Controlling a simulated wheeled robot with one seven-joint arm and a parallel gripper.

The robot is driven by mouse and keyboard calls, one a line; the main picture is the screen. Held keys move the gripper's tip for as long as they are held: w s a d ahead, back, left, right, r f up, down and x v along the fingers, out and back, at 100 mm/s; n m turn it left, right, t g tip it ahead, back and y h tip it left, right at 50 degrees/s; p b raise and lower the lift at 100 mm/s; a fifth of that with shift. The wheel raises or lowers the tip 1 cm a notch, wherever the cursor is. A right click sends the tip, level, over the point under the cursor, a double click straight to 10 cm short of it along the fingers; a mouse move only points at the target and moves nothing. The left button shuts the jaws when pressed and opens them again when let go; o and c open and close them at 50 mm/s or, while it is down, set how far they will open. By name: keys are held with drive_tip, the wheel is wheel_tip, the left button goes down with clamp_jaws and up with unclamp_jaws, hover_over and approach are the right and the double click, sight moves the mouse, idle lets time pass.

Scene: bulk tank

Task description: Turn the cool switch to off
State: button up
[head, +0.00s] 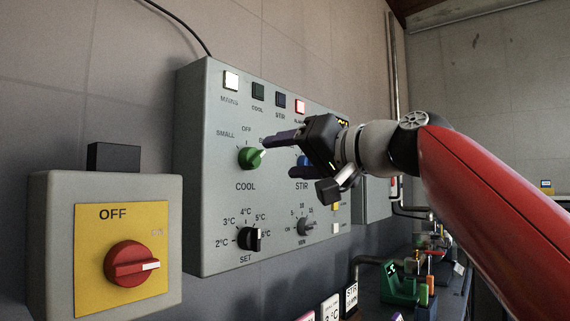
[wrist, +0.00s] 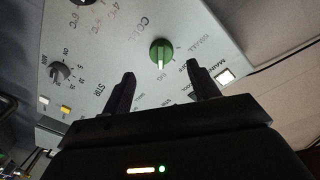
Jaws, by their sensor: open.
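The cool switch is a green knob (head: 250,158) on the grey control panel (head: 205,185), above the word COOL. Its white pointer aims right and slightly up, toward a partly hidden label at the right; OFF is at its top and SMALL at upper left. My gripper (head: 278,157) is open, with its dark fingers to the right of the knob. In the wrist view the green knob (wrist: 161,50) shows beyond the gap between the two fingers (wrist: 160,74), and the fingers look apart from it. In that view its pointer aims at the BIG label.
A blue STIR knob (head: 303,161) is partly hidden behind my gripper. A black SET knob (head: 250,239) sits below. A grey box with a red OFF switch (head: 133,264) stands at the left.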

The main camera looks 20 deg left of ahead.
sight(258, 159)
drive_tip(key=p+x, duration=0.1)
drive_tip(key=x, duration=0.1)
drive_tip(key=p+x, duration=0.1)
drive_tip(key=x, duration=0.1)
drive_tip(key=p+x, duration=0.1)
drive_tip(key=x, duration=0.1)
drive_tip(key=shift+a+r, duration=0.2)
drive_tip(key=shift+r, duration=0.05)
drive_tip(key=shift+w+a+f, duration=0.15)
drive_tip(key=shift+w+a, duration=0.2)
drive_tip(key=shift+a, duration=0.25)
drive_tip(key=c, duration=1)
drive_tip(key=shift+o, duration=0.2)
